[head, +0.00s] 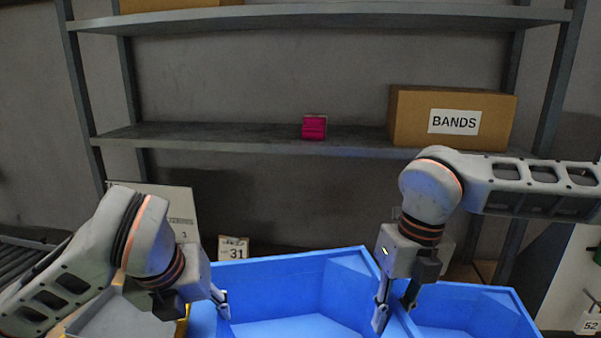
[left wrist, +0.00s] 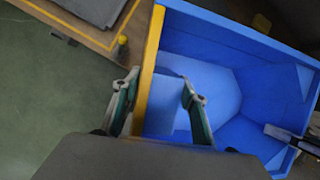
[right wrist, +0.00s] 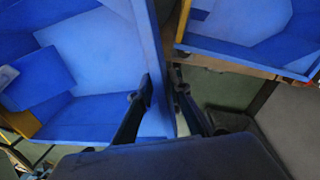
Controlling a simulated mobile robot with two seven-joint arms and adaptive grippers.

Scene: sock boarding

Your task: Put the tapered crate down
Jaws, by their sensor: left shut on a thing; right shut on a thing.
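The tapered crate (head: 290,282) is a blue open bin with sloped inner faces, low in the middle of the head view. My left gripper (left wrist: 160,98) is shut on its yellow-edged wall (left wrist: 149,70), one finger on each side. My right gripper (right wrist: 160,93) is shut on its opposite blue wall (right wrist: 163,60). The crate's inside shows in the left wrist view and looks empty where visible. Its underside is hidden, so I cannot tell whether it touches anything below.
A second blue crate (head: 478,300) stands close on the right. A shelf (head: 255,140) behind carries a pink block (head: 314,127) and a BANDS box (head: 455,118). A wooden bench with a yellow stripe (left wrist: 95,38) lies left of the crate, beside green floor (left wrist: 45,100).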

